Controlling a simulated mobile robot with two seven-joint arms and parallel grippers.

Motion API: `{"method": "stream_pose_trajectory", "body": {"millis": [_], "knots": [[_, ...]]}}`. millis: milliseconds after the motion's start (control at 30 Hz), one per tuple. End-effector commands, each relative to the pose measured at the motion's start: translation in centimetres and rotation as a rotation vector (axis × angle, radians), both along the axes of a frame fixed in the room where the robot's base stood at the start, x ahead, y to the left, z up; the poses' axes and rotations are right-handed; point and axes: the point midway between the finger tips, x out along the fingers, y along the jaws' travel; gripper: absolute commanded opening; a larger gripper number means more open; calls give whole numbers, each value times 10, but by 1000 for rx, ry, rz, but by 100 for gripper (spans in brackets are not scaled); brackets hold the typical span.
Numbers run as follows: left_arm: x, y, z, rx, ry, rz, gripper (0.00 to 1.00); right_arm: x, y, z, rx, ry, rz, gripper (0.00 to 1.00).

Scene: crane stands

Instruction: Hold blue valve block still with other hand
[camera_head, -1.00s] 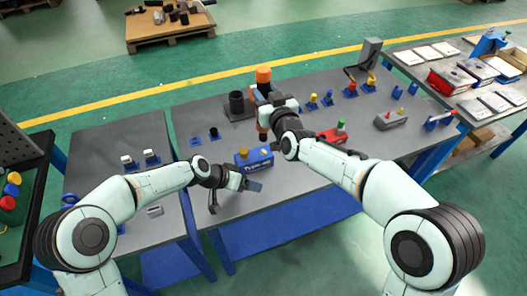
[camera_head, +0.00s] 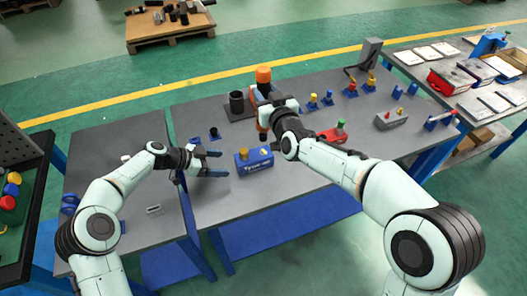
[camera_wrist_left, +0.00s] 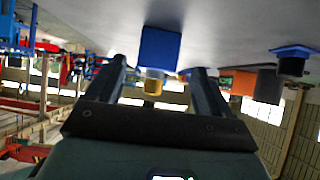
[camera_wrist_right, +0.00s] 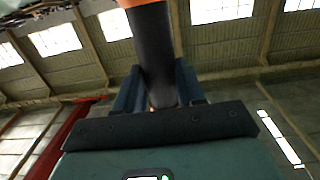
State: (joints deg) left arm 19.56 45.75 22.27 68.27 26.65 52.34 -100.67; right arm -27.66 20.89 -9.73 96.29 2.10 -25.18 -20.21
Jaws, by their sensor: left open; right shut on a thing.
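The blue valve block (camera_head: 254,164) with a brass-coloured knob on top sits on the grey bench. My left gripper (camera_head: 224,164) is open just left of the block, its fingers pointing at it with a small gap. In the left wrist view the block (camera_wrist_left: 160,48) appears upside down ahead of the fingers, between their lines; nothing is between the jaws. My right gripper (camera_head: 263,110) is behind the block, shut on a dark cylindrical thing with an orange end, whose dark shaft (camera_wrist_right: 152,55) shows in the right wrist view. Its lower part is partly hidden by the gripper.
A black cylinder on a base (camera_head: 237,105) stands behind the left gripper. A red block with a green knob (camera_head: 335,134) lies right of the right gripper. Several small blue-based parts stand farther back. The bench in front of the block is mostly clear.

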Motion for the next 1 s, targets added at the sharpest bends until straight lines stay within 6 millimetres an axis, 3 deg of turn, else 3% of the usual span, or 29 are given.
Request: {"method": "stream_pose_trajectory", "body": {"millis": [533,1000], "knots": [[16,-52,-37,-1,3,-1,81,0,0,5,3,-11,-1,0],[20,-62,-44,2,2,2,81,0,0,5,3,-11,-1,0]]}}
